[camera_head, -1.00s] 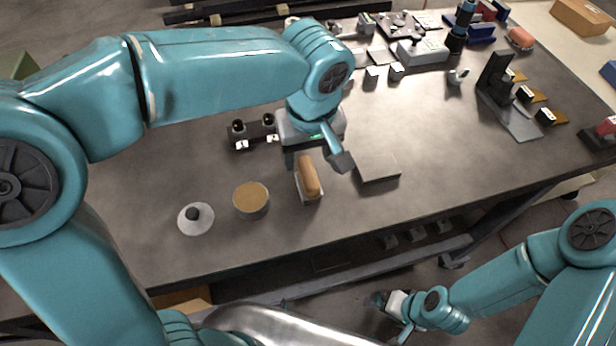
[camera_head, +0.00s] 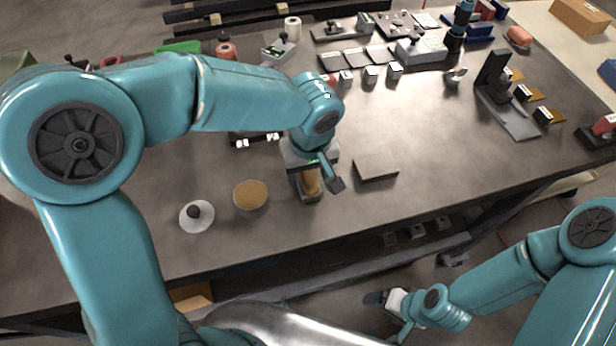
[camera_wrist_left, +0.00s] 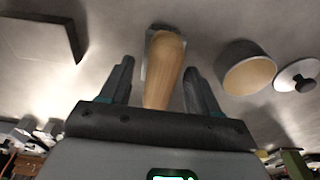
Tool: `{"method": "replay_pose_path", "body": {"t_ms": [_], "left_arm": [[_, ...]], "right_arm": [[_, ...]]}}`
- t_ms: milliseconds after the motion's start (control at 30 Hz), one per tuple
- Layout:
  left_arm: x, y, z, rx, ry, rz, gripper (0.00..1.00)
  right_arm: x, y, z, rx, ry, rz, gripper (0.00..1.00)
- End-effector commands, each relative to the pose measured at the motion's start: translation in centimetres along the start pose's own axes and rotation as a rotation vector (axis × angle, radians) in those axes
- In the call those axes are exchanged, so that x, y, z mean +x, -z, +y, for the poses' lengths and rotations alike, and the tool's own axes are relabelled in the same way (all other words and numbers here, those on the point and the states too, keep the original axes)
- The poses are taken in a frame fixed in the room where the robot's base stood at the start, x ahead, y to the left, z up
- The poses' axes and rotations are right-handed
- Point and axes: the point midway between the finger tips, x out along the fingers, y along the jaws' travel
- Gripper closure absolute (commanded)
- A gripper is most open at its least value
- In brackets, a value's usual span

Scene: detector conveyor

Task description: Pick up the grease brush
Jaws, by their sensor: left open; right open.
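The grease brush shows its tan wooden handle (camera_head: 311,182) near the front edge of the table in the head view. In the left wrist view the handle (camera_wrist_left: 163,68) lies between the two fingers, with a grey part (camera_wrist_left: 150,66) under its far end. My left gripper (camera_head: 318,186) is open directly over the brush and hides part of it. Its fingers (camera_wrist_left: 158,82) stand on both sides of the handle, with gaps showing. My right gripper (camera_head: 388,314) is open and empty, low in front of the table, far from the brush.
A round tin with a tan top (camera_head: 250,196) and a white disc with a black knob (camera_head: 196,215) stand left of the brush. A flat grey block (camera_head: 376,167) lies to its right. Several parts and devices (camera_head: 420,50) crowd the back. The table's middle right is clear.

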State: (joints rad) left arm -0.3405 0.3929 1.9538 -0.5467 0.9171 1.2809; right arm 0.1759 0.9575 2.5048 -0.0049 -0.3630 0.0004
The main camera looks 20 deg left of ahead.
Motion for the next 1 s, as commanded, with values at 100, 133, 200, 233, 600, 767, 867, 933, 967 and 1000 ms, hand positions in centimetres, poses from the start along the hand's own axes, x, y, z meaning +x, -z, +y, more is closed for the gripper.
{"method": "replay_pose_path", "body": {"t_ms": [100, 133, 200, 233, 600, 767, 867, 933, 967, 1000], "left_arm": [[0.08, -0.02, 0.01, 0.000, 0.000, 0.000, 0.38], [0.10, -0.02, 0.01, 0.000, 0.000, 0.000, 0.38], [0.18, -0.03, 0.01, 0.000, 0.000, 0.000, 0.38], [0.20, -0.04, 0.01, 0.000, 0.000, 0.000, 0.38], [0.49, -0.08, 0.01, 0.000, 0.000, 0.000, 0.38], [0.44, -0.07, 0.01, 0.000, 0.000, 0.000, 0.38], [0.44, -0.07, 0.01, 0.000, 0.000, 0.000, 0.38], [0.44, -0.07, 0.01, 0.000, 0.000, 0.000, 0.58], [0.45, -0.07, 0.01, 0.000, 0.000, 0.000, 0.68], [0.45, -0.07, 0.01, 0.000, 0.000, 0.000, 0.81]], "right_arm": [[0.14, 0.01, 0.05, 0.000, 0.000, 0.000, 0.11], [0.18, 0.01, 0.06, 0.000, 0.000, 0.000, 0.11], [0.29, 0.01, 0.10, 0.000, 0.000, 0.000, 0.11], [0.34, 0.01, 0.12, 0.000, 0.000, 0.000, 0.11], [0.81, 0.02, 0.29, 0.000, 0.000, 0.000, 0.11], [0.79, 0.02, 0.29, 0.000, 0.000, 0.000, 0.11], [0.79, 0.02, 0.28, 0.000, 0.000, 0.000, 0.11], [0.79, 0.02, 0.29, 0.000, 0.000, 0.000, 0.11], [0.79, 0.02, 0.29, 0.000, 0.000, 0.000, 0.11], [0.79, 0.02, 0.29, 0.000, 0.000, 0.000, 0.11]]}}
